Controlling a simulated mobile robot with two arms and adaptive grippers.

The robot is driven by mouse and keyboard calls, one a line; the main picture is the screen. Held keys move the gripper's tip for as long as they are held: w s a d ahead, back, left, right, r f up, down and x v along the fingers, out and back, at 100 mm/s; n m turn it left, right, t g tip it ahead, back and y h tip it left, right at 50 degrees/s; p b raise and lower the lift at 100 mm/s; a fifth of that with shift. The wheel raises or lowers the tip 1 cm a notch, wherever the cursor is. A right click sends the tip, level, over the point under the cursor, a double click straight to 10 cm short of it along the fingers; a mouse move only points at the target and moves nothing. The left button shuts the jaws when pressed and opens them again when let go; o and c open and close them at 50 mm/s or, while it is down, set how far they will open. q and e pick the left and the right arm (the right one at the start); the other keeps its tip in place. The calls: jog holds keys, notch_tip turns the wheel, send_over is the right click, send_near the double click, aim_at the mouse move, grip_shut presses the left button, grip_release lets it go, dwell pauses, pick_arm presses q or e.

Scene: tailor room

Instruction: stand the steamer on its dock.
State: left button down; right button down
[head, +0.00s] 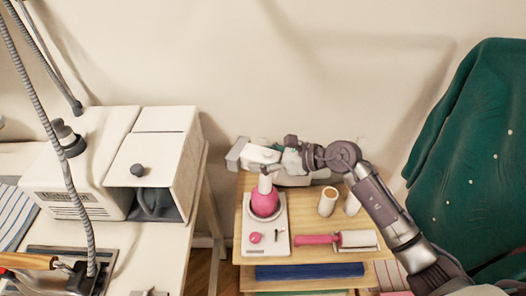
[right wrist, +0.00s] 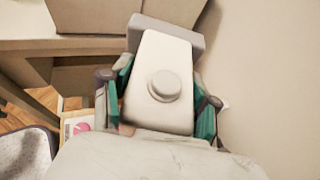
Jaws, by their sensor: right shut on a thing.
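The steamer has a pink body (head: 266,201) and a white head (head: 260,154) with a grey end. It is upright over the back part of the white dock (head: 279,242), with a dark ring around its base. I cannot tell whether it rests fully on the dock. My right gripper (head: 291,160) is shut on the steamer's white head, coming from the right. In the right wrist view the white head (right wrist: 160,105) with a round knob sits between the green finger pads. A corner of the dock (right wrist: 70,131) shows at the lower left there. My left gripper is not in view.
A pink-handled roller (head: 318,239) lies right of the dock on the wooden stand (head: 383,275). White spools (head: 327,202) stand behind it. A white machine (head: 150,160) is on the left table. Green cloth (head: 465,150) hangs at the right.

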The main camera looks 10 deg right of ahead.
jog(key=shift+r, duration=0.2)
jog(key=shift+f, duration=0.1)
jog(key=shift+c, duration=1.4)
grip_release()
jog(key=shift+f, duration=0.1)
jog(key=b+v, duration=0.2)
jog(key=v, duration=1)
jog(key=shift+b, duration=0.4)
jog(key=shift+s, duration=0.1)
